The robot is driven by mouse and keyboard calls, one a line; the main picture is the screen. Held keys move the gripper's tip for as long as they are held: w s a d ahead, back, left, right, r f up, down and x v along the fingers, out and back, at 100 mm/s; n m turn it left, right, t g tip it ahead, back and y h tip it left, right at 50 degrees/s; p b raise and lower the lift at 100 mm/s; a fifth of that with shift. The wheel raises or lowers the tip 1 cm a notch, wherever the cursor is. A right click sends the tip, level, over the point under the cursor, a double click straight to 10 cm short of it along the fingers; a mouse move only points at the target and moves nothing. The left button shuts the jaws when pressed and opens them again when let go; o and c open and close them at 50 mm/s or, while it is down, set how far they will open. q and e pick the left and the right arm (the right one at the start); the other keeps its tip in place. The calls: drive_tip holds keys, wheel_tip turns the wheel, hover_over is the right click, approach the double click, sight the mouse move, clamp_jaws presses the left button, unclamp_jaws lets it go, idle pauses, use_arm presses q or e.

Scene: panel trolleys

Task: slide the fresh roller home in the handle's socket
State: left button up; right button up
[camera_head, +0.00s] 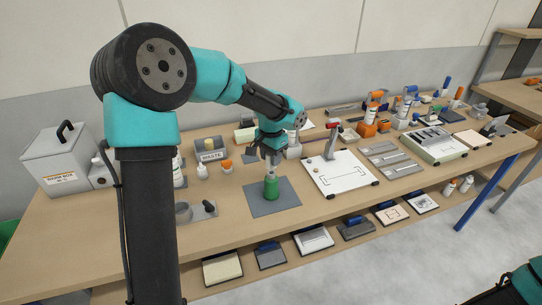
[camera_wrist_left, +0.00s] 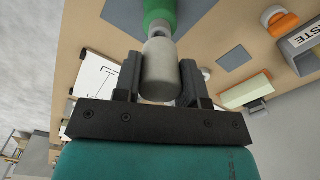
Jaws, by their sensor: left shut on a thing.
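A green handle (camera_head: 271,188) stands upright on a grey mat (camera_head: 289,194) near the middle of the bench. My left gripper (camera_head: 270,158) is directly above it, pointing down, shut on a pale grey roller (camera_head: 270,172). In the left wrist view the roller (camera_wrist_left: 160,72) sits between both fingers, its narrower end towards the green handle (camera_wrist_left: 160,12). The two line up closely. I cannot tell whether the roller's end is inside the socket, because the socket's mouth is hidden. My right gripper is out of view.
A white board (camera_head: 340,176) with a red-topped clamp lies just right of the mat. A WASTE box (camera_head: 210,150), small bottles and an orange-capped pot (camera_head: 226,166) stand behind left. A grey lidded box (camera_head: 58,160) is at far left. Several tools crowd the right.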

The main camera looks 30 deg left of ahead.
use_arm(q)
drive_tip(key=shift+f, duration=1.3)
drive_tip(key=o, duration=1.1)
drive_tip(key=shift+o, duration=0.2)
drive_tip(key=shift+r, duration=0.1)
drive_tip(key=shift+r, duration=3.9)
drive_tip(key=shift+f, duration=3.2)
